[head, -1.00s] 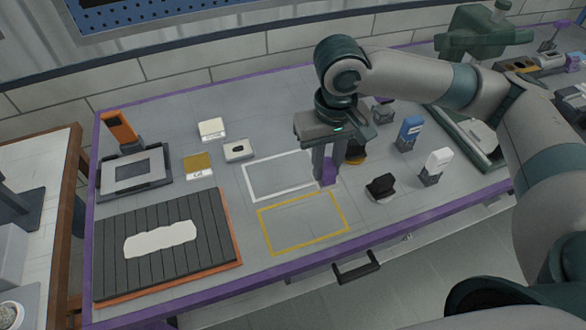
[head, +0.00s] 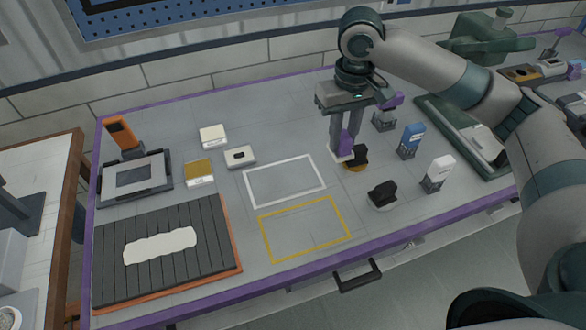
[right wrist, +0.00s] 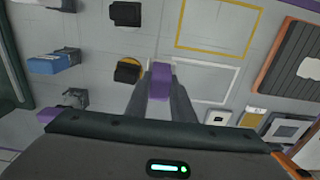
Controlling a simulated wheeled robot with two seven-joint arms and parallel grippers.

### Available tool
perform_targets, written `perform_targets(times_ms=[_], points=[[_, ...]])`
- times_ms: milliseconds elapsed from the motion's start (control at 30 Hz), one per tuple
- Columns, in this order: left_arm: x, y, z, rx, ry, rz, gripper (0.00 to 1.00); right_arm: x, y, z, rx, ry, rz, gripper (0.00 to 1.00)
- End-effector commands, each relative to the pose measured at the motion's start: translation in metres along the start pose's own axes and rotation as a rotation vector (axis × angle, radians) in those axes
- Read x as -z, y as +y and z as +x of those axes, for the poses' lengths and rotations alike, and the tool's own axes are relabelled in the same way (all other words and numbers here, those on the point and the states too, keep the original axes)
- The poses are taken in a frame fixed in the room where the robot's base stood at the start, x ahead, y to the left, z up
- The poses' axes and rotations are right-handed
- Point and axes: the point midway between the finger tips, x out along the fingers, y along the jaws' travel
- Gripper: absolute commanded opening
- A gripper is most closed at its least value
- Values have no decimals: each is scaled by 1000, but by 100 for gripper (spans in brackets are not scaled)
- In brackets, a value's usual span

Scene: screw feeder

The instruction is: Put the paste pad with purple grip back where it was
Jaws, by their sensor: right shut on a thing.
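My right gripper (head: 345,145) is shut on the purple grip of a paste pad (head: 346,143). The pad's pale base shows at the fingertips, and I cannot tell whether it touches the table. In the right wrist view the purple grip (right wrist: 160,82) sits between the fingers. A black-gripped pad with a yellow base (head: 357,162) stands just right of the held pad; whether they touch is unclear. The white outline (head: 248,190) is empty, to the left of the gripper. My left gripper is out of view.
Blue (head: 412,135), white (head: 440,167) and purple (head: 391,101) tools stand in small holders to the right. An empty yellow outline (head: 264,240) lies in front. Small boxes, a framed plate (head: 106,187) and a slatted board (head: 110,285) occupy the left. Mid-table is clear.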

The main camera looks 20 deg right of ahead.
Motion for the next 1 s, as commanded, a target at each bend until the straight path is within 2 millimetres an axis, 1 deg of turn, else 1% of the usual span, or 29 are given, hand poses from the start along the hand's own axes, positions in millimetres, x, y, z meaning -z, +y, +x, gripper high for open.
perform_targets(times_ms=[167, 400, 500, 600, 767, 1000], points=[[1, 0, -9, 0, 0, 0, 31, 10, -23, 12, 1, -3, -3, 0], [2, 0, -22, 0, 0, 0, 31, 30, -65, 39, 1, -4, -3, 0], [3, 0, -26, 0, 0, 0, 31, 37, -80, 50, 0, -3, -3, 0], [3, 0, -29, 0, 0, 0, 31, 43, -91, 58, 0, -2, -1, 0], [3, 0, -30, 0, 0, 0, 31, 47, -99, 65, 0, -1, -1, 0], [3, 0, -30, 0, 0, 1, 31, 47, -99, 66, 0, 0, -1, 0]])
